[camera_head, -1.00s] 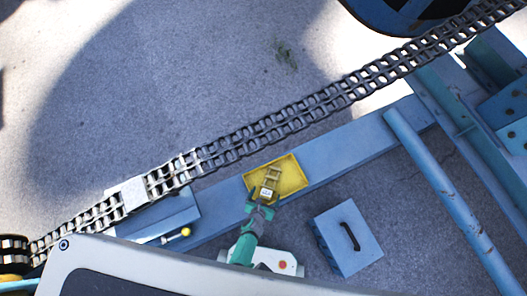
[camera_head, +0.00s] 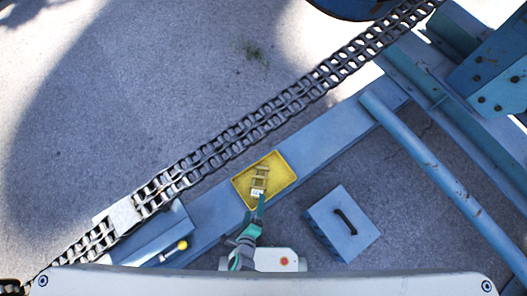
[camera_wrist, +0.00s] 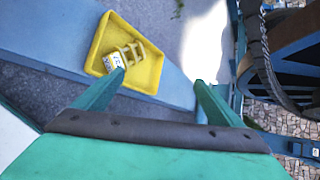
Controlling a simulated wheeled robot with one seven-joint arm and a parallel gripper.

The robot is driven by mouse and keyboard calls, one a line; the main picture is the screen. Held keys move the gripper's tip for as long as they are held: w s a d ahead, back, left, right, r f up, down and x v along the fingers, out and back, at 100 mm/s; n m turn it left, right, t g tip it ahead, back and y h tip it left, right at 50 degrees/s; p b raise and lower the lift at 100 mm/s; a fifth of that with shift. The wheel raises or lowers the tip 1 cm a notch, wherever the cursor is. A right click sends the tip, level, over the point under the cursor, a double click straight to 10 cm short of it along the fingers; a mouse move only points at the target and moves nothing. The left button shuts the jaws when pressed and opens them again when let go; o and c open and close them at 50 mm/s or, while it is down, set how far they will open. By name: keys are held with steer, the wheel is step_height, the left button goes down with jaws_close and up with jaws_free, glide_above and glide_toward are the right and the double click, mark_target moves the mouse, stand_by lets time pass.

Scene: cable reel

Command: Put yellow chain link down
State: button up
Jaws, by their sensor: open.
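The yellow chain link (camera_head: 259,178), pale yellow with a white label, lies in the yellow tray (camera_head: 285,182). In the wrist view the link (camera_wrist: 126,55) rests inside the tray (camera_wrist: 101,45), with its labelled end toward my gripper. My gripper (camera_wrist: 158,80) is open and its two green fingers are spread wide. The link is not between them; the left fingertip overlaps the view near the labelled end, and I cannot tell whether it touches. In the head view my gripper (camera_head: 260,205) is at the tray's near edge, beside the label.
The tray sits on a blue beam (camera_head: 325,127). A heavy metal chain (camera_head: 240,133) runs diagonally beyond it. A blue box with a black handle (camera_head: 343,224) stands to the right of my arm. A blue pipe (camera_head: 430,160) lies farther right. Concrete floor beyond the chain is mostly clear.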

steer(key=s+d+r+n+t+y, duration=0.1)
steer(key=s+d+r+n+t, duration=0.1)
steer(key=r+n, duration=1)
steer(key=s+d+r+n+t, duration=0.2)
steer(key=r+n, duration=1)
steer(key=r, duration=1)
steer(key=shift+s+r+n+y, duration=0.2)
steer(key=shift+s+n+y, duration=0.1)
steer(key=shift+s+y, duration=0.15)
